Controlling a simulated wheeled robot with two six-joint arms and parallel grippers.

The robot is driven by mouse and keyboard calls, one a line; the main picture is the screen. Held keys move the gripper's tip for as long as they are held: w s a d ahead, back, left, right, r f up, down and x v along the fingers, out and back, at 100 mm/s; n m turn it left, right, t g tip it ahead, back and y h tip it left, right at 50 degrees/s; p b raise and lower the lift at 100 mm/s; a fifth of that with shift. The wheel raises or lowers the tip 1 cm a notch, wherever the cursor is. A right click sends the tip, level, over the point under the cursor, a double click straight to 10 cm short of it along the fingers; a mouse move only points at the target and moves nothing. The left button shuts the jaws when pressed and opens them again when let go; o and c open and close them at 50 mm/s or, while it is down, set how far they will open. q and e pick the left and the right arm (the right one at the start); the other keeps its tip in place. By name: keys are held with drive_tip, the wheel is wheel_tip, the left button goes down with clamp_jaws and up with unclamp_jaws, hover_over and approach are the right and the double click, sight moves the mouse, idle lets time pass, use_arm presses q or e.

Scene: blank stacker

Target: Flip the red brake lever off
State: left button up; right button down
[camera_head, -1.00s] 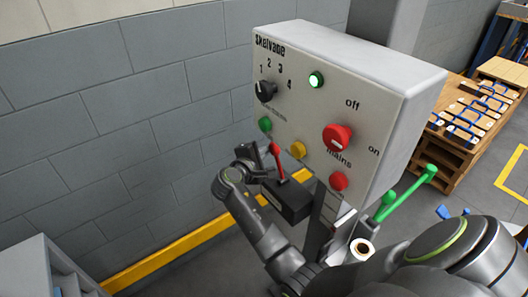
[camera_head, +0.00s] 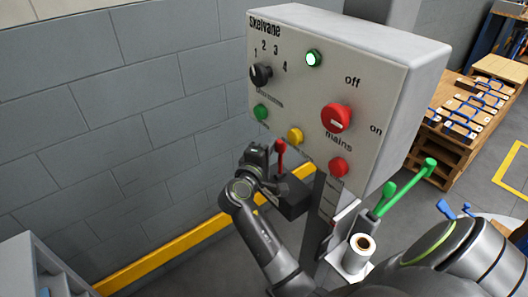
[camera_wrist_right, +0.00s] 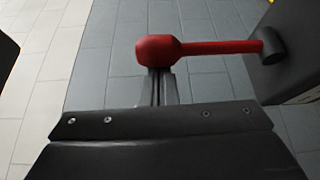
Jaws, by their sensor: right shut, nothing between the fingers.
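The red brake lever (camera_head: 281,150) stands roughly upright from a black box (camera_head: 293,196) below the control panel. In the right wrist view the lever (camera_wrist_right: 205,47) lies across the picture, its thick red knob at the left and its dark pivot at the right. My right gripper (camera_head: 268,174) is just left of the lever, beside its upper part. In the wrist view its shut, empty fingers (camera_wrist_right: 160,88) point at the knob, which hides their tips. I cannot tell whether they touch it. My left gripper is not in view.
The grey control panel (camera_head: 385,105) carries a black dial (camera_head: 261,75), a red mains knob (camera_head: 336,117), a lit green lamp (camera_head: 313,58) and green, yellow and red buttons. Green levers (camera_head: 405,185) and a white roll (camera_head: 358,252) are at its right. A grey wall (camera_head: 110,120) stands behind.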

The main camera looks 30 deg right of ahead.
sight(281, 151)
drive_tip(key=s+m+h+b, duration=0.1)
drive_tip(key=s+m+b, duration=0.1)
drive_tip(key=b, duration=0.1)
drive_tip(key=shift+s+d+f, duration=0.1)
drive_tip(key=shift+s+f, duration=0.05)
drive_tip(key=s+m+b, duration=0.1)
drive_tip(key=b, duration=0.2)
drive_tip(key=shift+s+m+t+h, duration=0.2)
drive_tip(key=shift+m+t+h, duration=0.1)
drive_tip(key=shift+t+h, duration=0.1)
drive_tip(key=shift+s+d+f+m+h+b, duration=0.15)
drive_tip(key=shift+s+m+h+b, duration=0.15)
drive_tip(key=shift+s+m+b, duration=0.65)
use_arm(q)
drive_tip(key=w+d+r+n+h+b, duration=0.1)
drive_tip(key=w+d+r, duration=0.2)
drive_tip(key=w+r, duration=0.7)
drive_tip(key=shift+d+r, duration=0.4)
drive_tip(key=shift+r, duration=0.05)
use_arm(e)
drive_tip(key=shift+w, duration=0.2)
